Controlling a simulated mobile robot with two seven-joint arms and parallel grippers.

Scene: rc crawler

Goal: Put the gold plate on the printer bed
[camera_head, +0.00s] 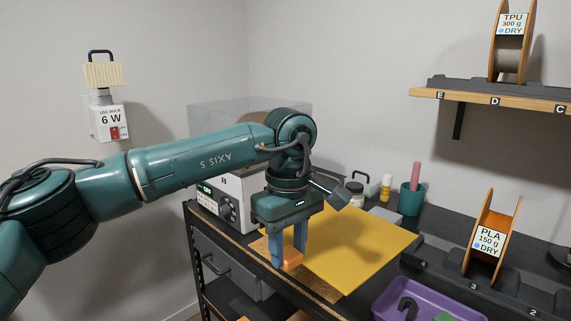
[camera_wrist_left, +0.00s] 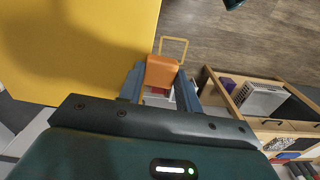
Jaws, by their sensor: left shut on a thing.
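The gold plate (camera_head: 352,250) is a flat yellow sheet over the bench, to the right of my left gripper (camera_head: 288,257). It also fills the upper left of the left wrist view (camera_wrist_left: 75,50). My left gripper is shut on an orange block-like tab (camera_head: 292,262) at the plate's near-left edge. The tab shows between the fingers in the left wrist view (camera_wrist_left: 161,71). I cannot tell whether the plate rests on the bench or hangs just above it. I cannot make out the printer bed. My right gripper is out of view.
A white machine with a display (camera_head: 228,203) stands behind my arm, partly hidden. A purple tray (camera_head: 385,302), a teal cup (camera_head: 411,200) and a PLA spool (camera_head: 488,240) are to the right. A wall shelf (camera_head: 470,97) holds a TPU spool (camera_head: 512,40).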

